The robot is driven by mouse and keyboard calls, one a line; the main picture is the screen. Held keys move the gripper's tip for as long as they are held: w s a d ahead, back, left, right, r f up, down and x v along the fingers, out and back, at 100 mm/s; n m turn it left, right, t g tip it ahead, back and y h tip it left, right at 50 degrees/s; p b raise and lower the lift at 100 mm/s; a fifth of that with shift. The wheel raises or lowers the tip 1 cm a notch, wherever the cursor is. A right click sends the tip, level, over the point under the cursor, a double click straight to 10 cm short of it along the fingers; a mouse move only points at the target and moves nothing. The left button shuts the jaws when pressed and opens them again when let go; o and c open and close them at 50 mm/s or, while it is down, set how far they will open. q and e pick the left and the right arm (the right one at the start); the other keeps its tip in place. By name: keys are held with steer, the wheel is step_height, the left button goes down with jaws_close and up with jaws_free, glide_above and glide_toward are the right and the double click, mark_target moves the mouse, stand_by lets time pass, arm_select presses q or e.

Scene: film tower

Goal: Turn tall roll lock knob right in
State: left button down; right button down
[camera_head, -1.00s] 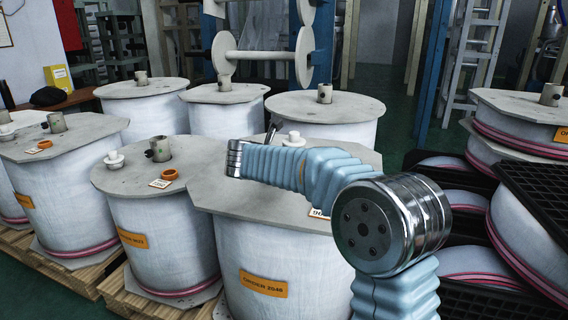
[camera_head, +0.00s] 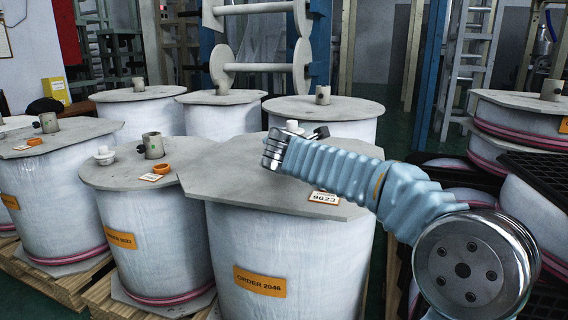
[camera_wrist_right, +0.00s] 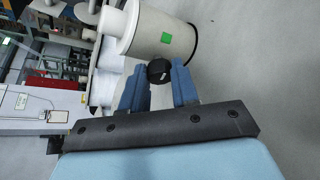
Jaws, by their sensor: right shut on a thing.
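The tall roll (camera_head: 290,240) with the orange "ORDER 2046" label stands front centre, its grey octagonal lid (camera_head: 235,175) on top. My right arm reaches over this lid from the right. In the head view my wrist mostly hides the core and knob. My left gripper is not in view.
Lower wrapped rolls stand close by at the left (camera_head: 150,235) and behind (camera_head: 325,112). A "9623" tag (camera_head: 324,197) lies on the tall roll's lid. Black crates (camera_head: 540,185) and more rolls crowd the right. A rack with white spools (camera_head: 262,65) stands behind.

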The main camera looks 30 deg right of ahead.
steer(key=shift+s+f+m+t+b, duration=0.15)
steer(key=shift+m+t+b, duration=0.3)
steer(key=shift+m, duration=0.45)
steer(key=shift+d+t, duration=0.1)
steer(key=shift+t, duration=0.15)
steer(key=c, duration=0.9)
jaws_free()
steer(key=shift+o, duration=0.2)
steer(key=v, duration=0.9)
steer(key=p+v, duration=0.1)
steer(key=v, duration=0.3)
steer(key=shift+s+r, duration=0.25)
steer(key=shift+r, duration=0.1)
steer(key=shift+s, duration=0.1)
